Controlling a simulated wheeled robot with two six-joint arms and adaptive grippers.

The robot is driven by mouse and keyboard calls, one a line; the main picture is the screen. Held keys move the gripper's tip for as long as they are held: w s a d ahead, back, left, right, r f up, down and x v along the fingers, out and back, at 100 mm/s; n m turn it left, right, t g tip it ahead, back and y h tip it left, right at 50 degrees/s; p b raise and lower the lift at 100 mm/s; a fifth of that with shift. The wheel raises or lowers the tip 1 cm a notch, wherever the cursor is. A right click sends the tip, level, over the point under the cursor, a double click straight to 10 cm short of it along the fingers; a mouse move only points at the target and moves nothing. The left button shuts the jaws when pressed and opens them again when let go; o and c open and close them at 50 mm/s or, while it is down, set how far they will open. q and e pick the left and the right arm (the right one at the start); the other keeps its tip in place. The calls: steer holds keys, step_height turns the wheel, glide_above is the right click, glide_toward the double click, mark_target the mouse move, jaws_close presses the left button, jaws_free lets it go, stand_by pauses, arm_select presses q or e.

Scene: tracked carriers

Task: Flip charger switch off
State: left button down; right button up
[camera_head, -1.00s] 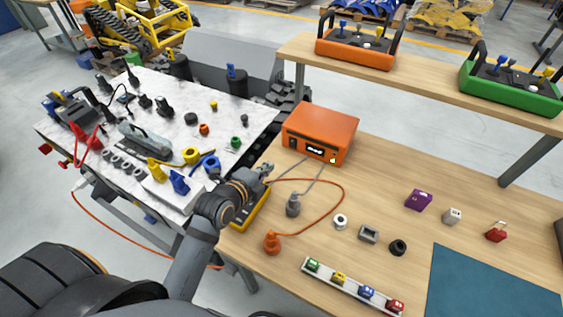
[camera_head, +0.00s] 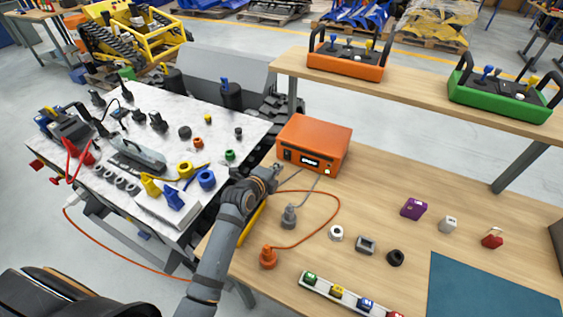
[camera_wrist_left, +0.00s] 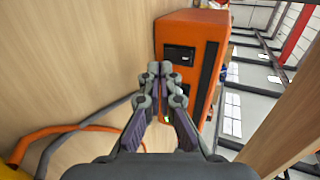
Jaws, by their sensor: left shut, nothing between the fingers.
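The charger is an orange box (camera_head: 313,143) on the wooden bench, with a lit display (camera_head: 311,162) on its front. A small dark switch (camera_head: 287,155) sits at the left end of that front. My left gripper (camera_head: 275,171) is shut and empty, just in front of the charger's left front corner. In the left wrist view the shut fingertips (camera_wrist_left: 160,69) point at the front panel, close to the black switch housing (camera_wrist_left: 179,55). The fingers hide part of the panel, and I cannot tell whether they touch it. The switch position is unclear. My right gripper is out of view.
A grey plug (camera_head: 289,216) and an orange plug (camera_head: 268,257) with cables stand in front of the charger. A raised shelf (camera_head: 415,84) holds orange and green controllers. A marble-topped table (camera_head: 150,137) with many parts is at left.

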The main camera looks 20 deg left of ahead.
mark_target(286, 154)
arm_select(q)
steer(key=shift+w+d+f, duration=0.1)
steer(key=shift+w+d, duration=0.05)
steer(key=shift+w, duration=0.7)
steer(key=shift+w+d+f, duration=0.1)
steer(key=shift+w+d, duration=0.05)
steer(key=shift+w, duration=0.65)
steer(key=shift+w+f+t+b, duration=0.2)
steer(key=shift+f+t+b, duration=0.15)
steer(key=shift+b, duration=0.65)
steer(key=shift+w+b, duration=0.1)
steer(key=shift+b, duration=0.2)
steer(key=shift+r+p, duration=1.1)
steer(key=shift+r, duration=0.05)
steer(key=shift+f, duration=0.1)
